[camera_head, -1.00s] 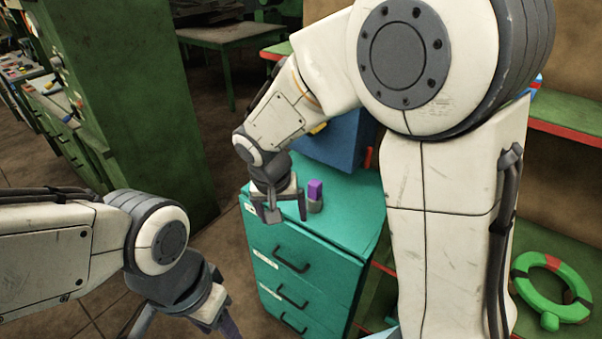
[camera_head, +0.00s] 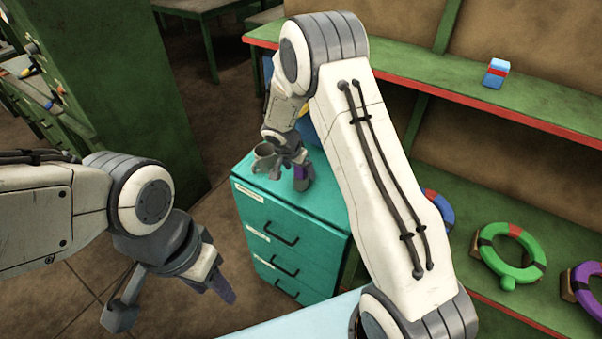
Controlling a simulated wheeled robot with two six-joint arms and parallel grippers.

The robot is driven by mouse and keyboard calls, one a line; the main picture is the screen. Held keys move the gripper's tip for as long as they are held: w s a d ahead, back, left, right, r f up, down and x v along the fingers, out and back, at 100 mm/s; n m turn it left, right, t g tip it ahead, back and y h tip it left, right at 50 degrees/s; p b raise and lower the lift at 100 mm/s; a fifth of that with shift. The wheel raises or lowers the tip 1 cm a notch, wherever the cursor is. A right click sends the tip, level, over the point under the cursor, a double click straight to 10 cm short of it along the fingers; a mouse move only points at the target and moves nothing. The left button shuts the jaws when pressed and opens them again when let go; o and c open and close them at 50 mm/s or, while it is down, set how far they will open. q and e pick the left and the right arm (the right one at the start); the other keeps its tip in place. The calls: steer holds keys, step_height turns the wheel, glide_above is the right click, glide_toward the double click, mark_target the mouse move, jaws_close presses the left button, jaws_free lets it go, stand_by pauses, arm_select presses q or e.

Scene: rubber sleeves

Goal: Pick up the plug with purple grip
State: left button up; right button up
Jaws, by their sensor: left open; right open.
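The plug with the purple grip (camera_head: 304,179) stands upright on the teal drawer cabinet, near its back edge. Its grey base shows, but its upper part is largely hidden by my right gripper. My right gripper (camera_head: 282,166) is open, pointing down at the cabinet top, with one finger in front of or beside the plug; I cannot tell whether they touch. My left gripper (camera_head: 170,298) is open and empty at the lower left, well away from the plug, with one grey finger and one purplish finger.
The teal cabinet (camera_head: 320,207) has bare top to the right of the plug. Green shelves (camera_head: 470,85) at the right hold a red-and-blue block (camera_head: 496,73), a green ring (camera_head: 510,250) and a purple ring (camera_head: 590,285). A tall green cabinet (camera_head: 110,80) stands at the left.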

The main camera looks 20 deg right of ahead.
mark_target(301, 173)
steer(key=shift+p+x, duration=0.3)
steer(key=shift+x, duration=1.3)
steer(key=shift+r, duration=0.1)
jaws_close()
steer(key=shift+r, duration=0.1)
